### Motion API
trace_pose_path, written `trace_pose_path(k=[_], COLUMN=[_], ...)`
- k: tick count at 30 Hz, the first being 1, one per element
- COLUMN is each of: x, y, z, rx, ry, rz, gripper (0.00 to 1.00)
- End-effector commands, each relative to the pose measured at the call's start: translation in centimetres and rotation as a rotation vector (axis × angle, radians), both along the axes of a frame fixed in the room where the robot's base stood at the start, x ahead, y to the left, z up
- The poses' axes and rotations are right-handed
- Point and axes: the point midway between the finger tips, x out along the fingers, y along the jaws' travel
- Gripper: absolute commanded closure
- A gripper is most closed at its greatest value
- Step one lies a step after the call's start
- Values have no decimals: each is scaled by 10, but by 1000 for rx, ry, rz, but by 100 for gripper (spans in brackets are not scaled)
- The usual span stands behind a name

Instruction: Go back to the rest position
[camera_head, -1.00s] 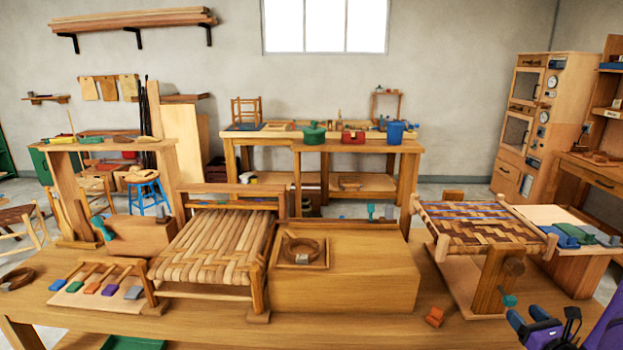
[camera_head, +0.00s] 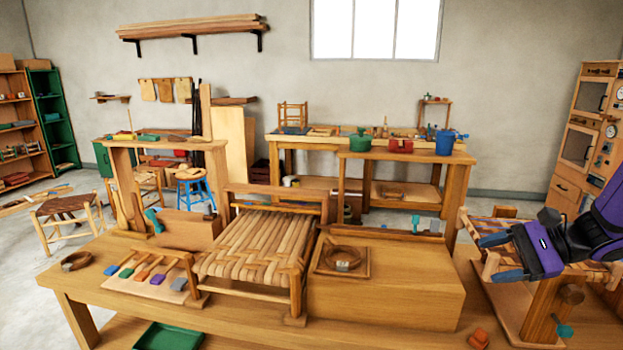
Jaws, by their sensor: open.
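My gripper (camera_head: 496,257), purple with blue-grey fingers, is at the right of the head view. Its fingers are apart and nothing shows between them. It points left and is in front of a seat frame with a checked woven top (camera_head: 583,267), covering part of it. I cannot tell whether it touches that frame. A woven bark seat (camera_head: 252,243) stands at the middle of the bench. A wooden box (camera_head: 390,285) beside it bears a small tray with a coiled strip (camera_head: 345,257).
The wooden workbench (camera_head: 240,325) fills the foreground. A rack with coloured tags (camera_head: 150,277) and a dark coil (camera_head: 76,261) lie at left. An orange block (camera_head: 478,338) lies at front right. Open floor (camera_head: 40,270) shows at left.

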Motion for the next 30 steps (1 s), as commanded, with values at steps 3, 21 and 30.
trace_pose_path(k=[3,21,30], x=[-18,-113,-149], y=[25,76,74], z=[19,86,121], rx=[-138,-865,-1224], ry=[-35,-334,-575], rz=[137,649,781], gripper=[38,38,38])
